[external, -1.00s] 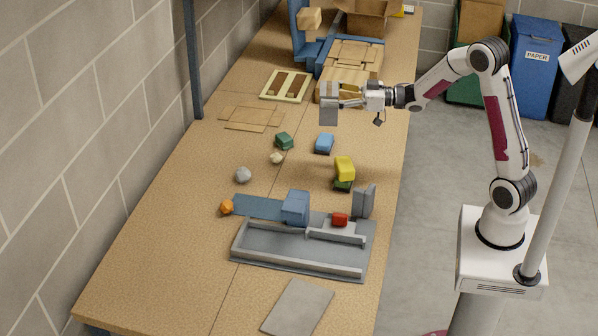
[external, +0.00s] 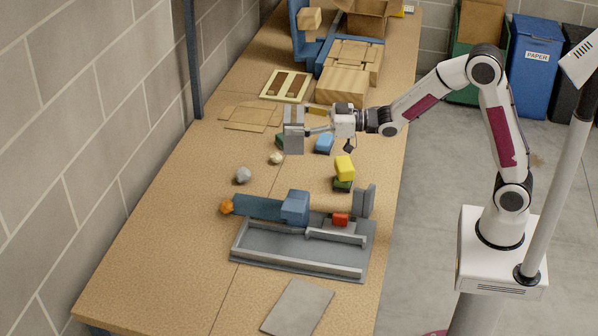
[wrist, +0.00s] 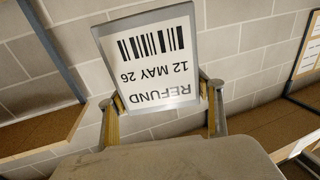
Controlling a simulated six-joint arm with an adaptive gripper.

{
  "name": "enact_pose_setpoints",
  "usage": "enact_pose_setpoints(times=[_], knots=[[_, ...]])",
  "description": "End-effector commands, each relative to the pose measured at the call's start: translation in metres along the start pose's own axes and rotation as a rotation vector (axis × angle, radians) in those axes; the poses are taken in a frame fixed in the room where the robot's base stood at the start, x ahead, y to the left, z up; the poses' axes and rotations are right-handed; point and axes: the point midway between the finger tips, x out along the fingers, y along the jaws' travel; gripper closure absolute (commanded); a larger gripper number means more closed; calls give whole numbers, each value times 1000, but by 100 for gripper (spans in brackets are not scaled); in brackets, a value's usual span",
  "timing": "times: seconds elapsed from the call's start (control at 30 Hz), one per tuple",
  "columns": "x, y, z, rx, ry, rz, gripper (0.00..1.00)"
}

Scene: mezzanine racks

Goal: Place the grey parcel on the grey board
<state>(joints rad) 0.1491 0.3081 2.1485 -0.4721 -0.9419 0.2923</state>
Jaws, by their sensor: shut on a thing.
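The grey parcel (external: 293,143) is held in my gripper (external: 305,128), upright and above the table, near the green and blue blocks in the picture. In the wrist view the parcel (wrist: 150,62) shows a white label with a barcode and the words REFUND 12 MAY 26, upside down. The fingers of my gripper (wrist: 163,103) are shut on it, one on each side. The grey board (external: 297,307) lies flat and bare at the near end of the table, well away from the parcel.
Nearby are a yellow block (external: 344,167), a grey stone (external: 243,175) and an orange piece (external: 226,207). The near left table is clear.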

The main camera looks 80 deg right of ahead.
Motion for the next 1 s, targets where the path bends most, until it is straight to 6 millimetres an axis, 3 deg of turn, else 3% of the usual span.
enact_pose_setpoints(times=[0.5, 1.0], knots=[[23, -105, 1, 1, 1, -29, 63], [23, -207, 8, 0, 2, -59, 63]])
